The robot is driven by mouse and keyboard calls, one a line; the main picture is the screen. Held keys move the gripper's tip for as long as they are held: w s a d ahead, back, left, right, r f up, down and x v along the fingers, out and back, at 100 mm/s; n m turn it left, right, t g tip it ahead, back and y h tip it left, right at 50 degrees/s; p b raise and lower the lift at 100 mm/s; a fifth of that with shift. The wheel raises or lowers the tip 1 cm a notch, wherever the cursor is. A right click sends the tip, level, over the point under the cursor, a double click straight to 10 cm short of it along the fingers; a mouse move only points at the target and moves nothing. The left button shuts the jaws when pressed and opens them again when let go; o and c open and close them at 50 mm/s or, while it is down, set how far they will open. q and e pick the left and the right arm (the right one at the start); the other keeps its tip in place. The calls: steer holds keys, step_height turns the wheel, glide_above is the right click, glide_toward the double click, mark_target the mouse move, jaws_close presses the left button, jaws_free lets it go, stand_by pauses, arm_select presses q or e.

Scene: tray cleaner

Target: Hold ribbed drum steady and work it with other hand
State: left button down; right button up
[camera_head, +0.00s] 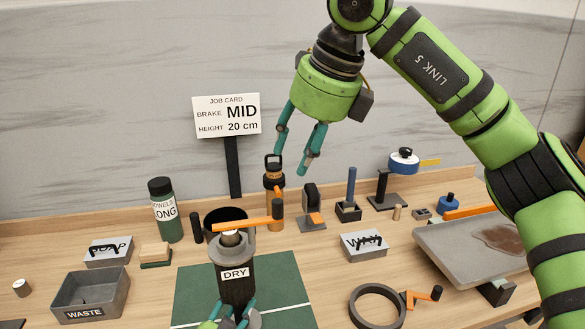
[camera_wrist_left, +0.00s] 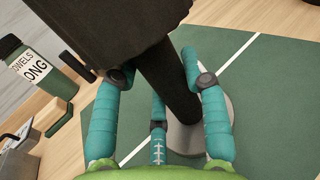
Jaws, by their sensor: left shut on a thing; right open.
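The ribbed drum (camera_head: 238,282), dark and labelled DRY, stands upright at the front of the green mat (camera_head: 283,266). An orange crank arm (camera_head: 240,225) with a dark upright grip (camera_head: 277,209) lies across its top. My left gripper (camera_head: 230,312) is low at the drum, at the bottom edge of the head view. In the left wrist view its teal fingers are shut around the narrow dark stem (camera_wrist_left: 172,85) below the drum body, above a round grey base (camera_wrist_left: 190,138). My right gripper (camera_head: 292,160) is open and empty, above and right of the drum, well clear of the crank.
A job card (camera_head: 227,115) reads brake MID, height 20 cm. An orange-and-black bottle (camera_head: 274,182) stands behind the crank. A green towels canister (camera_head: 166,212) and waste bin (camera_head: 91,292) are left. A ring (camera_head: 378,307) with an orange crank and a stained tray (camera_head: 470,250) are right.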

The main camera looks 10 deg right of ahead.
stand_by(0.3)
arm_select(q)
steer(key=c, duration=0.6)
jaws_free()
